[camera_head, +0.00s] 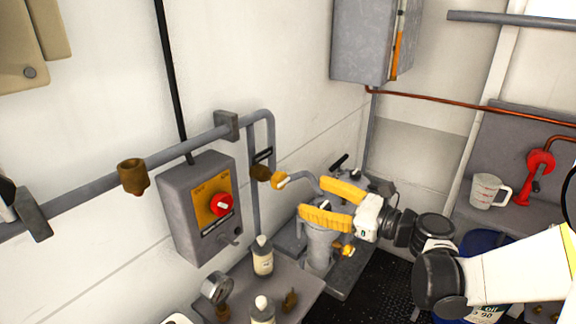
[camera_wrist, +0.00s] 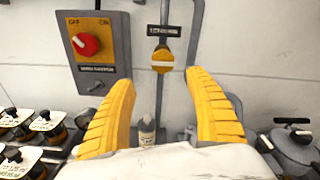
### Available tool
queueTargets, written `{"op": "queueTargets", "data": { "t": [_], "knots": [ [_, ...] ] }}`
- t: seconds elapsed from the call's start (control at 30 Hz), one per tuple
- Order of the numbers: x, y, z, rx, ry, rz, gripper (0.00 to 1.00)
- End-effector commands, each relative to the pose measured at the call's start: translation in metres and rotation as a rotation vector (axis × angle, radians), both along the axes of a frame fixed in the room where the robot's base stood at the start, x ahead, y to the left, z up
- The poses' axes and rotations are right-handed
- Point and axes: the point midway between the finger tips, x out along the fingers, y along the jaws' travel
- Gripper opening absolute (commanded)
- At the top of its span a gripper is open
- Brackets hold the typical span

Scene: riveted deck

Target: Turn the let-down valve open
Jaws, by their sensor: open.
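The valve I take for the let-down valve sits on a vertical grey pipe on the wall, with a small label above that is too blurred to read for sure. It has a brown body and a yellow knob (camera_head: 281,180) with a pale bar; the knob faces me in the wrist view (camera_wrist: 162,58), its bar level. My gripper (camera_head: 312,200) has two yellow fingers. It is open and empty, a short way out from the knob. In the wrist view the knob lies beyond and between the fingertips (camera_wrist: 161,78), apart from both.
A grey switch box (camera_head: 196,210) with a red knob (camera_head: 221,204) hangs left of the valve. Below stand bottles (camera_head: 262,256) and a gauge (camera_head: 216,288) on a grey bench. A grey pump-like unit (camera_head: 321,245) is under my gripper. A grey cabinet (camera_head: 362,42) hangs above right.

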Motion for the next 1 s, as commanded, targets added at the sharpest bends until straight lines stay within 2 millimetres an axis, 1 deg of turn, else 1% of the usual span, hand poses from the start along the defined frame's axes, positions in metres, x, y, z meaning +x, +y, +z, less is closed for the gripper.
{"op": "queueTargets", "data": {
  "t": [0.07,0.17,0.27,0.5,0.7,0.83,1.0],
  "knots": [
    [0.004,-0.002,0.002,0.050,0.014,-0.001,0.64],
    [0.008,0.003,0.003,0.068,0.020,0.001,0.64],
    [0.017,0.016,0.003,0.067,0.020,0.003,0.64],
    [0.047,0.054,0.002,0.065,0.020,0.003,0.64],
    [0.064,0.076,0.003,0.064,0.019,0.000,0.64],
    [0.069,0.081,0.003,0.064,0.019,-0.001,0.64],
    [0.070,0.082,0.004,0.063,0.019,-0.002,0.64]
  ]
}}
